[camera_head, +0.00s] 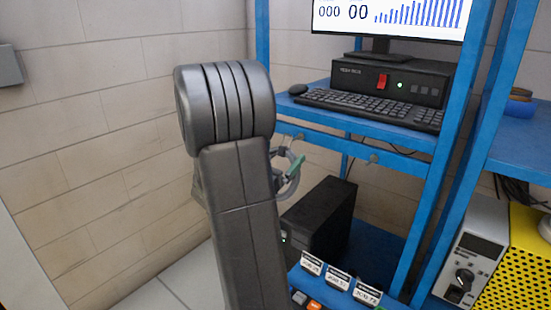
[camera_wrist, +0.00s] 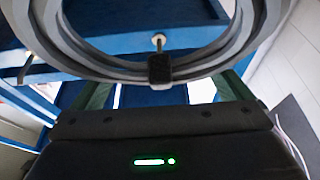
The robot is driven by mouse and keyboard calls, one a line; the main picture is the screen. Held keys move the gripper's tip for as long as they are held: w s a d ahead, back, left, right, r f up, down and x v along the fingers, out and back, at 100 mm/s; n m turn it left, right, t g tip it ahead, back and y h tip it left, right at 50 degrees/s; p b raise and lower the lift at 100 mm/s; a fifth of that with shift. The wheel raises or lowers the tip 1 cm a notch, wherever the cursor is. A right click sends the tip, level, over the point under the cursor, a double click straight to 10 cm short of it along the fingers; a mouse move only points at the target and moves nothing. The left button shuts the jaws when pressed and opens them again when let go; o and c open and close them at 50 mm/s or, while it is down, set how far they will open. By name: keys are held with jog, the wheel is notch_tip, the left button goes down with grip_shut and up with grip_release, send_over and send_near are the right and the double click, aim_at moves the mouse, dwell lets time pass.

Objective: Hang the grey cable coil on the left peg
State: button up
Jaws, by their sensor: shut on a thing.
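The grey cable coil (camera_head: 281,188) shows partly past my arm in the head view, below the blue shelf rail. It fills the top of the wrist view (camera_wrist: 92,62) as a large ring with a black tie (camera_wrist: 160,69). My gripper (camera_head: 294,168), with green fingers, is shut on the coil. The left peg (camera_head: 299,137) shows on the rail just above the coil. In the wrist view a pale-tipped peg (camera_wrist: 158,40) shows through the ring's opening; the coil looks apart from it, though depth is hard to judge.
A second peg (camera_head: 373,159) is farther right on the rail. A keyboard (camera_head: 370,108) and black instrument (camera_head: 392,82) stand on the shelf above. A black computer case (camera_head: 320,228) stands below. Blue uprights flank the bay; a brick wall is at left.

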jog(key=shift+w+d, duration=0.8)
jog(key=shift+w, duration=0.25)
jog(key=shift+w+d+f, duration=0.1)
jog(key=shift+w+f, duration=0.05)
jog(key=shift+f, duration=0.2)
jog(key=shift+w+d+f+b, duration=0.25)
jog(key=shift+w+b, duration=0.1)
jog(key=shift+b, duration=0.3)
jog(key=o, duration=0.7)
jog(key=shift+o, duration=0.2)
jog(key=b+v, duration=0.4)
jog(key=v, duration=0.9)
jog(key=shift+s+a, duration=0.25)
jog(key=shift+s, duration=0.05)
